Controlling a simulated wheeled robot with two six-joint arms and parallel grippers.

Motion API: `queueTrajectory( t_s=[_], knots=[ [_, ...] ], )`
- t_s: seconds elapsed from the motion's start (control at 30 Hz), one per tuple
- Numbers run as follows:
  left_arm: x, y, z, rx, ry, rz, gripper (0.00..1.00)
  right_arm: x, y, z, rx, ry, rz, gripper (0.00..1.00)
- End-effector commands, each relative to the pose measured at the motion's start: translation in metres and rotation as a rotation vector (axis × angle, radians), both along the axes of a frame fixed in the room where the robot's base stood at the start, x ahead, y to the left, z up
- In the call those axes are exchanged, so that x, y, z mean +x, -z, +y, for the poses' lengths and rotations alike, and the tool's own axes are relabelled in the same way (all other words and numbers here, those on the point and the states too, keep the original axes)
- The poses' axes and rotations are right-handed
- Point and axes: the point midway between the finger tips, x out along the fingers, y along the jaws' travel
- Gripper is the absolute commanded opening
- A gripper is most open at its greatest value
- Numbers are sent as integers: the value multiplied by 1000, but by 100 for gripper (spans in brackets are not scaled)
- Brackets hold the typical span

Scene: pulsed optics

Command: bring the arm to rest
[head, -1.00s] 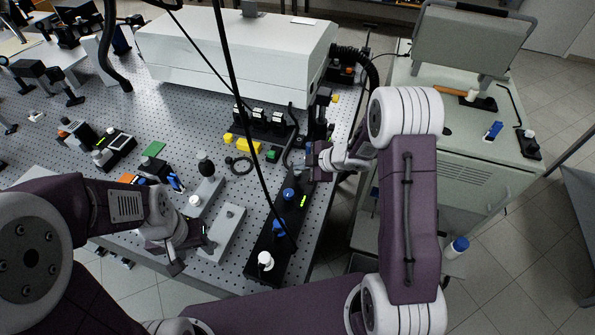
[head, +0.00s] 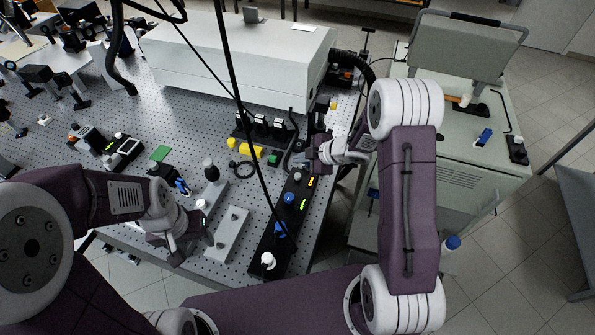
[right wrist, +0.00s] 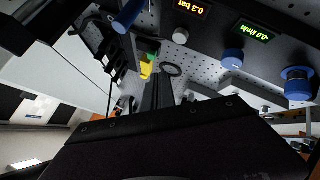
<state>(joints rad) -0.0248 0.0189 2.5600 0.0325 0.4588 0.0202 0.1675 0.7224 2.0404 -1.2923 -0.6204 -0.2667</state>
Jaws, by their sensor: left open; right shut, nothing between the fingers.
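My right gripper (head: 320,152) is shut and empty above the far end of a black control panel (head: 262,250), near the table's right edge. I cannot tell how high it hangs. The panel carries blue knobs (head: 289,198), a white knob (head: 268,260) and lit orange and green readouts. In the right wrist view the orange readout (right wrist: 186,7) shows a value in bar and the green readout (right wrist: 254,32) one in l/min. My left gripper (head: 187,248) is open at the table's front edge, left of a pale flat block (head: 229,234); its fingertips are partly hard to make out.
A large white housing (head: 235,62) fills the back of the perforated table (head: 190,108). Yellow-marked optics (head: 248,149) stand left of my right gripper. Black cables hang across the view. A grey-green cabinet (head: 455,150) with small items on top stands at right.

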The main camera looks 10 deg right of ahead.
Motion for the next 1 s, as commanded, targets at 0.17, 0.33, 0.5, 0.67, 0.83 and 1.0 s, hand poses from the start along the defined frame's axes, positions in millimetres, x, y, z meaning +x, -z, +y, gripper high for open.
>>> queueTrajectory(
  t_s=[0.17, 0.33, 0.5, 0.67, 0.83, 1.0],
  knots=[
    [0, -12, 0, 0, 0, 0, 52, 0, -12, 0, 0, 0, 0, 0],
    [0, -11, 0, 0, 0, 0, 52, 0, -10, 0, 0, 0, 0, 0],
    [0, -11, 0, 0, 0, 0, 52, 0, -10, 0, 0, 0, 0, 0],
    [0, 2, 0, 0, 0, 0, 52, 7, -18, 11, -7, -25, -46, 0],
    [0, 33, 0, 0, 0, 0, 52, 10, -73, 21, 5, 113, -152, 0],
    [0, 54, 0, 0, 0, 0, 52, -57, -61, -38, 67, 712, 94, 0]
  ],
)
